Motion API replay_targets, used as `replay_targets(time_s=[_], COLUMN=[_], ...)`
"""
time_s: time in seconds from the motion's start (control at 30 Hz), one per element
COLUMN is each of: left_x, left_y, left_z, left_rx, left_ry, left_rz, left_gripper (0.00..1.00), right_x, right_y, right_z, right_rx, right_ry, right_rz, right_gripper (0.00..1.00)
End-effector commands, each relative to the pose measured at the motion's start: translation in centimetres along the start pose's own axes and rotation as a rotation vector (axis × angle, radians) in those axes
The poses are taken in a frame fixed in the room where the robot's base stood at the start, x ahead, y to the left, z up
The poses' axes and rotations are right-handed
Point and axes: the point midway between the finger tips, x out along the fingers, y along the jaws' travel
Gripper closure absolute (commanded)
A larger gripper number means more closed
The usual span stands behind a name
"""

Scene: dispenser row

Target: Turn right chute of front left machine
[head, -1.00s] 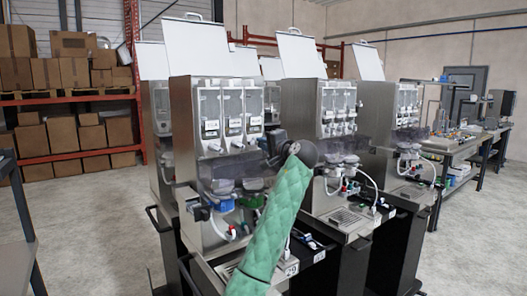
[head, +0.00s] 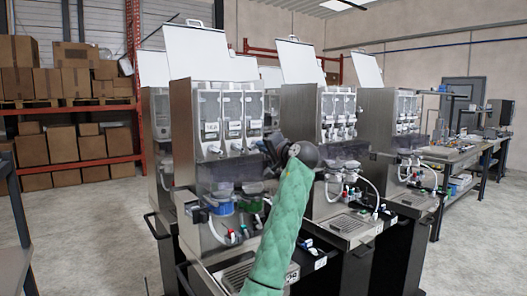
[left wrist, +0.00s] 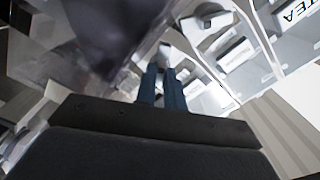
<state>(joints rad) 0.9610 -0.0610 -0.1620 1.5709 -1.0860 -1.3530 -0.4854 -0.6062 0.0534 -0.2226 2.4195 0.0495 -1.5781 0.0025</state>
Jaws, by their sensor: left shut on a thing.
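The front left machine (head: 181,130) is a steel dispenser with three clear canisters and small white chutes below them. Its right chute (head: 253,143) is mostly hidden by my left gripper (head: 267,148), which is at the right end of the chute row. In the left wrist view, the two dark blue fingers (left wrist: 162,88) are close together on a small pale piece (left wrist: 164,56), which appears to be the right chute. The fingers hide much of it, so its turn angle cannot be told. My right gripper is in neither view.
A smoky clear cover (left wrist: 105,35) is close to my left gripper in the wrist view. Coloured cups (head: 219,203) and hoses are below the chutes. A second machine (head: 300,130) stands close on the right. Open floor (head: 100,230) is at the left.

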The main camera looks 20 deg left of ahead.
Motion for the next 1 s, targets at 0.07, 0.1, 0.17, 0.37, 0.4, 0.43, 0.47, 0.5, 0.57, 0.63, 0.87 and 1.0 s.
replay_targets(time_s=[0.07, 0.1, 0.17, 0.37, 0.4, 0.43, 0.47, 0.5, 0.57, 0.63, 0.87, 1.0], left_x=[0.01, 0.01, 0.01, 0.01, 0.01, 0.01, 0.01, 0.01, 0.01, 0.0, -0.01, -0.4], left_y=[0.29, 0.28, 0.27, 0.25, 0.25, 0.25, 0.25, 0.25, 0.25, 0.23, 0.11, 0.19], left_z=[0.1, 0.09, 0.08, 0.06, 0.06, 0.06, 0.06, 0.06, 0.06, 0.05, 0.01, 0.01], left_rx=[-0.01, -0.014, -0.019, -0.021, -0.021, -0.021, -0.021, -0.021, -0.021, -0.021, -0.022, -0.022], left_ry=[-0.002, -0.002, -0.002, -0.002, -0.002, -0.002, -0.002, -0.002, -0.002, -0.001, -0.001, 0.0], left_rz=[0.003, 0.003, 0.003, 0.003, 0.003, 0.003, 0.003, 0.003, 0.003, 0.002, 0.001, 0.001], left_gripper=[1.0, 1.0, 1.0, 1.0, 1.0, 1.0, 1.0, 1.0, 0.84, 0.7, 0.67, 0.67], right_x=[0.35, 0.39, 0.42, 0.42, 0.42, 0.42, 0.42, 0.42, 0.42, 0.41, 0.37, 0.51], right_y=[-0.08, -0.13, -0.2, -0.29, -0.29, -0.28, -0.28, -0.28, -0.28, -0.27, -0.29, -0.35], right_z=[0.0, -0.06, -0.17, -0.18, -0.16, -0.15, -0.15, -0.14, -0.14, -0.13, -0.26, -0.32], right_rx=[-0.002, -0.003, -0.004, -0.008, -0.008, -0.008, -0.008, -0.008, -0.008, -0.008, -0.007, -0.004], right_ry=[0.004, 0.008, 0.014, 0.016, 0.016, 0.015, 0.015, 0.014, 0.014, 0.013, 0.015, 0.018], right_rz=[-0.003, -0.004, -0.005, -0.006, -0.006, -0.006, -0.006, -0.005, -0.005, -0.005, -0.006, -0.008], right_gripper=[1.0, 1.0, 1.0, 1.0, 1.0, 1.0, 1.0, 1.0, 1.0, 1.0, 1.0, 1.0])
